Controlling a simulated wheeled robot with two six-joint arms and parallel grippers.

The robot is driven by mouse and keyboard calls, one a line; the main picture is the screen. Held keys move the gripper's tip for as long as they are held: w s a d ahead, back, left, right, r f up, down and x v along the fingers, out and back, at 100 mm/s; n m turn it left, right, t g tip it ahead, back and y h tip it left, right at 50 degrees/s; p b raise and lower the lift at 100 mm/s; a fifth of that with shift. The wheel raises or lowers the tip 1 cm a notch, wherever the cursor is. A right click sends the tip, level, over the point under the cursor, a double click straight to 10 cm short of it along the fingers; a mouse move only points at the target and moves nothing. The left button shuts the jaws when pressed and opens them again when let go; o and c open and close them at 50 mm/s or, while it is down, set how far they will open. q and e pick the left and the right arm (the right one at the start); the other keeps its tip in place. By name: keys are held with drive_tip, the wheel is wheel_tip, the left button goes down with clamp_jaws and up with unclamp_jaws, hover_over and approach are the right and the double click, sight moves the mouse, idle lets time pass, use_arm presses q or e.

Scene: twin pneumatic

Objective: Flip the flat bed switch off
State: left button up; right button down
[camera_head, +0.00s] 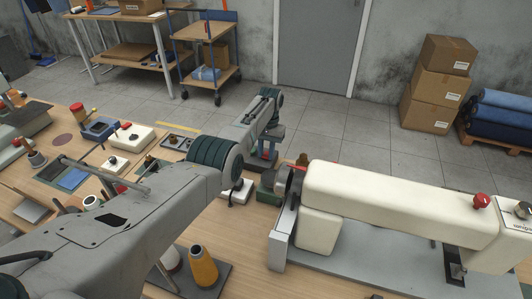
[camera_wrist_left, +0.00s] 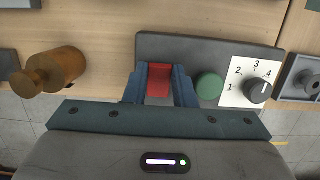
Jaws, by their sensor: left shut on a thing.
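In the left wrist view, a red switch (camera_wrist_left: 159,80) sits on a dark grey control panel (camera_wrist_left: 190,45). The blue fingers of my left gripper (camera_wrist_left: 159,88) are on either side of the red switch and shut on it. A round green button (camera_wrist_left: 209,87) and a black dial (camera_wrist_left: 258,91) on a white plate numbered 1 to 4 are to its right. In the head view my left gripper (camera_head: 265,150) points down at the table, beside the head of the cream flat bed machine (camera_head: 390,195). The switch cannot be made out there. My right gripper is not in view.
A brass-coloured knob (camera_wrist_left: 55,70) stands left of the panel in the wrist view. In the head view a yellow thread cone (camera_head: 203,267) stands near the front. Several small devices and trays crowd the table's left side, including a cream box with a red knob (camera_head: 130,136).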

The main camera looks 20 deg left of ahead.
use_arm(q)
drive_tip(key=o, duration=1)
drive_tip(key=shift+r, duration=0.1)
drive_tip(key=r, duration=0.3)
drive_tip(key=w+r+b, duration=0.1)
drive_tip(key=r, duration=0.3)
drive_tip(key=w+r, duration=0.1)
drive_tip(key=r, duration=0.2)
drive_tip(key=shift+r+b, duration=0.25)
drive_tip(key=shift+b, duration=0.1)
